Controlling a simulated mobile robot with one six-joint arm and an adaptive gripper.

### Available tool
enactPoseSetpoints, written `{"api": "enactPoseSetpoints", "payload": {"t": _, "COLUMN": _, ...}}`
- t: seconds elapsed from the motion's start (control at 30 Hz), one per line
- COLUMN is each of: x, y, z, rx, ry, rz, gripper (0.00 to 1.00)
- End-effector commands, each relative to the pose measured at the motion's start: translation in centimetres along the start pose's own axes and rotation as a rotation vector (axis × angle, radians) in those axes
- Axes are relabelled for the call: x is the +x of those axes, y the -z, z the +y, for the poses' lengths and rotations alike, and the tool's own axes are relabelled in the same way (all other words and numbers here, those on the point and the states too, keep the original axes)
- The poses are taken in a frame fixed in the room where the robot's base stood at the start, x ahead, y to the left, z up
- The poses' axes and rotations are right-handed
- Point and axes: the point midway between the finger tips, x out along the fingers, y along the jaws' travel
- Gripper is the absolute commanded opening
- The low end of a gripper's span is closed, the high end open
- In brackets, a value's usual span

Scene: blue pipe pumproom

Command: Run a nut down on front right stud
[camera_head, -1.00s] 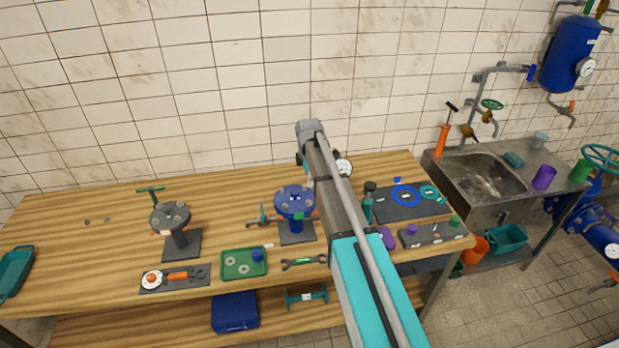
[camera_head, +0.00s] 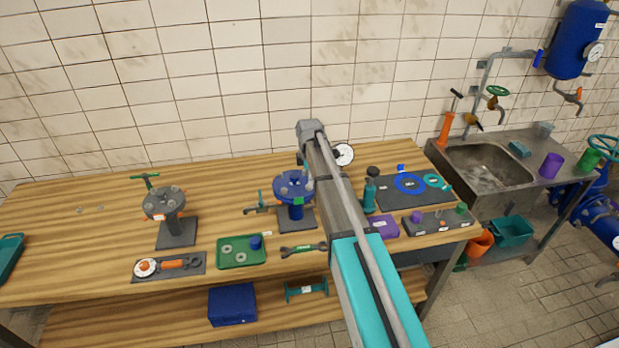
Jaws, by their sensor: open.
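A blue round flange (camera_head: 291,184) with upright studs stands on a dark base plate (camera_head: 283,222) at the middle of the wooden bench. Its right edge lies close beside my arm in the picture, so the front right stud cannot be made out clearly. A green tray (camera_head: 222,263) in front holds pale ring-shaped pieces (camera_head: 241,256) and a small blue cup (camera_head: 256,242). Which pieces are nuts is too small to tell. My arm reaches up from the bottom and bends over near the wall. My gripper's jaws are hidden behind the arm.
A grey flange (camera_head: 163,203) stands to the left. A dark tool mat (camera_head: 195,268), a green spanner (camera_head: 303,249), a teal bottle (camera_head: 369,193) and a purple block (camera_head: 384,227) lie around. A sink (camera_head: 487,175) is at right. The bench's back left is mostly clear.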

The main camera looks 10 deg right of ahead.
Motion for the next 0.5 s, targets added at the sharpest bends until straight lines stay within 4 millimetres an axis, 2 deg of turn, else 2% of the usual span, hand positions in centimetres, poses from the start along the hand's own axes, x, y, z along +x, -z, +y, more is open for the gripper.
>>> {"api": "enactPoseSetpoints", "payload": {"t": 0.03, "x": 0.8, "y": 0.0, "z": 0.0, "rx": 0.000, "ry": 0.000, "rz": 0.000, "gripper": 0.74}}
{"api": "enactPoseSetpoints", "payload": {"t": 0.2, "x": 2.0, "y": 0.0, "z": 0.0, "rx": 0.000, "ry": 0.000, "rz": 0.000, "gripper": 0.74}}
{"api": "enactPoseSetpoints", "payload": {"t": 0.5, "x": 3.2, "y": 0.0, "z": 0.0, "rx": 0.001, "ry": 0.000, "rz": 0.000, "gripper": 0.74}}
